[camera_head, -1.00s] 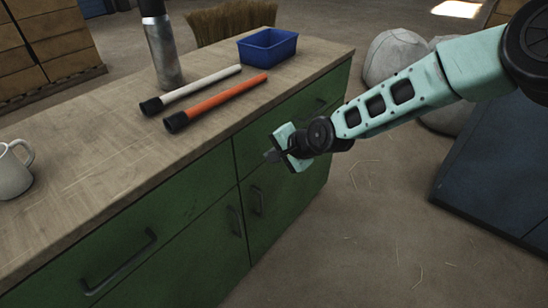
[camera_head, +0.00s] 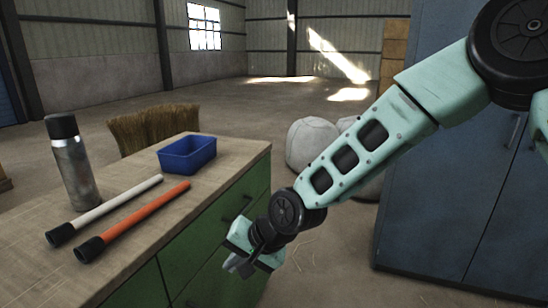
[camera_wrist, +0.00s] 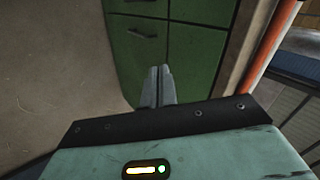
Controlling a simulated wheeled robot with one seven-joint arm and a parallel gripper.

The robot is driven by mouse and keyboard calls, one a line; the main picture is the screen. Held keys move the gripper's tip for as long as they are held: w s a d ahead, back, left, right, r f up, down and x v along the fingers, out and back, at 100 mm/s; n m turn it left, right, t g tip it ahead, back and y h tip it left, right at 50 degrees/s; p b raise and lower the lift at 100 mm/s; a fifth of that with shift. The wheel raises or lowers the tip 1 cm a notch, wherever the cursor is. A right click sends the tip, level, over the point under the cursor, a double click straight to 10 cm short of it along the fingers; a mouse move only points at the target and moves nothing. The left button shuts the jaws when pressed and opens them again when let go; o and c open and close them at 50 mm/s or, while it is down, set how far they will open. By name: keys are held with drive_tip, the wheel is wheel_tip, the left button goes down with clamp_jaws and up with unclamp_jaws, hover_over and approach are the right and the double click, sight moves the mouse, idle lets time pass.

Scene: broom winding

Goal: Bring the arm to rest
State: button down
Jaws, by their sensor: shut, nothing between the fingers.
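My gripper (camera_head: 238,266) is at the end of my pale green arm, in front of the green cabinet (camera_head: 233,206), beside its right-hand end in the head view. Its fingers (camera_wrist: 158,85) are together in the wrist view, with nothing between them. The wrist view shows the cabinet's green front (camera_wrist: 165,45) with dark handles beyond the fingertips. I cannot tell the exact gap between fingertips and cabinet.
On the bench top (camera_head: 140,231) are a steel flask (camera_head: 75,165), a white rod (camera_head: 115,206), an orange rod (camera_head: 145,215) and a blue bin (camera_head: 187,155). Broom bristles (camera_head: 150,127) show behind. Pale sacks (camera_head: 311,143) and a blue cabinet (camera_head: 440,190) stand to the right.

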drive_tip(key=s+d+r+n+g+h+p, duration=0.1)
drive_tip(key=s+d+r+n+h+p, duration=0.1)
drive_tip(key=s+d+r, duration=0.4)
drive_tip(key=s+d+r+n+g+h+p, duration=0.1)
drive_tip(key=s+d+r+n+h, duration=0.3)
drive_tip(key=s+d, duration=1.2)
wheel_tip(320, 180, up, 3)
drive_tip(key=d+n+p, duration=0.1)
drive_tip(key=d+n, duration=0.1)
drive_tip(key=shift+n+h, duration=0.3)
drive_tip(key=shift+n, duration=0.1)
drive_tip(key=shift+s+a, duration=0.1)
